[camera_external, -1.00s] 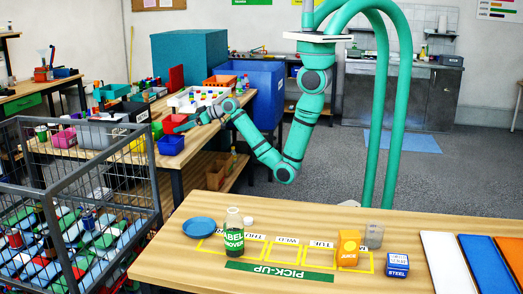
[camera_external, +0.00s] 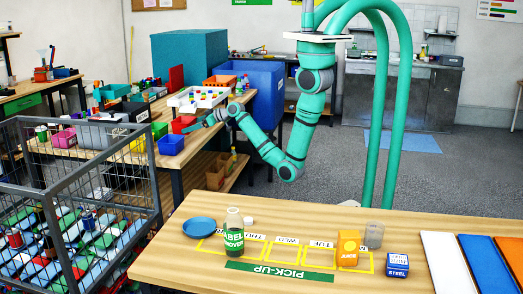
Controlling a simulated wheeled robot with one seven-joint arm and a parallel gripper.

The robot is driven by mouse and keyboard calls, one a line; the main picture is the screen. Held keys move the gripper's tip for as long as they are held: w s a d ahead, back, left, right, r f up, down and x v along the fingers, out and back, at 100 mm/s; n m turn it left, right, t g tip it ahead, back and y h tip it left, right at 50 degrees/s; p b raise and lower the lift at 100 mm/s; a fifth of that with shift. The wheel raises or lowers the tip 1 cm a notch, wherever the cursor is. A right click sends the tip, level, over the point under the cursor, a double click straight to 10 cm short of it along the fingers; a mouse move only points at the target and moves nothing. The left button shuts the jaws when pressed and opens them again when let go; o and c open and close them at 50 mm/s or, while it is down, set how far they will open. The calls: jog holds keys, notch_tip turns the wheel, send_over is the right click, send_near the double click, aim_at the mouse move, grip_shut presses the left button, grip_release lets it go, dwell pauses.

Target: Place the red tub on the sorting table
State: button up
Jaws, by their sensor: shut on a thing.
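The red tub (camera_external: 181,122) is at the sorting table's near right part, just behind a blue tub. My gripper (camera_external: 191,127) reaches in from the right and is shut on the red tub; its fingertips are small and partly blend with the tub. I cannot tell whether the tub's underside touches the tabletop. The sorting table (camera_external: 197,145) is the wooden bench at the back left.
A blue tub (camera_external: 170,145) stands close in front of the red tub. A white tray (camera_external: 190,100) of small coloured items and an orange bin (camera_external: 219,82) stand behind. A wire cage (camera_external: 75,190) and the pick-up counter (camera_external: 190,262) are nearer the camera.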

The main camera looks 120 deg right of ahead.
aim_at(193, 141)
jog(key=shift+f, duration=2.1)
jog(key=shift+f, duration=0.15)
jog(key=o, duration=0.9)
jog(key=shift+a+r, duration=0.1)
jog(key=shift+r, duration=0.1)
jog(key=v, duration=1.2)
jog(key=shift+f, duration=0.1)
